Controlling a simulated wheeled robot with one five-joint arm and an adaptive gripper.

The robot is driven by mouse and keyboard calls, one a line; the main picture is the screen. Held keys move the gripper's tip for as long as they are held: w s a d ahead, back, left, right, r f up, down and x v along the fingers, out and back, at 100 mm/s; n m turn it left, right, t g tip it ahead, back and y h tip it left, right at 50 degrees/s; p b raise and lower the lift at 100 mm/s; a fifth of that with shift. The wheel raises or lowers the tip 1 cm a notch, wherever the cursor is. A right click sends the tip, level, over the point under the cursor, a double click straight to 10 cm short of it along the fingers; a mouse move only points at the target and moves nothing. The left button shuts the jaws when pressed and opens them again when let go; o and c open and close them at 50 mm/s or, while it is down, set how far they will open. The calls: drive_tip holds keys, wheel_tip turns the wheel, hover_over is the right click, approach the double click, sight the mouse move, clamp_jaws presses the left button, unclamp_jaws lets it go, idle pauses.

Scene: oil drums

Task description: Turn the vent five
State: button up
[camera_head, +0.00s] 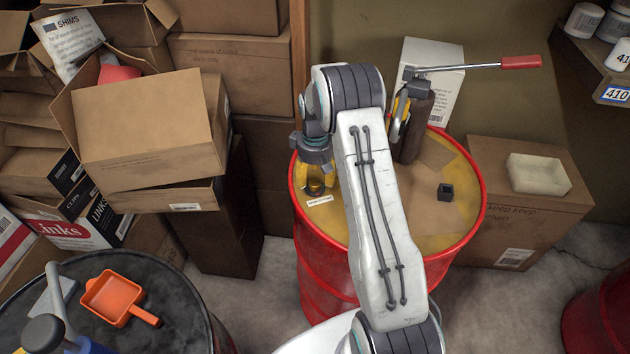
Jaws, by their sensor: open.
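A red drum (325,262) with a yellowish lid stands in the middle. A small dark round fitting (316,187) shows on the lid's left side, with a small white label (320,200) in front of it. Its print is too small to read, so I cannot tell whether this is vent five. My gripper (316,172) points down over this fitting at the lid's left edge. It is open, with no held object visible. My wrist and arm hide much of the fingers and the lid's middle, and I cannot tell whether the fingers touch the fitting.
A carton (530,218) with a pale tray is at right. Stacked boxes (150,125) crowd the left. A black drum (175,320) bears an orange scoop (115,298).

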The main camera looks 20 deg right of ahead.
drive_tip(key=shift+f, duration=1.4)
drive_tip(key=shift+c, duration=0.4)
clamp_jaws()
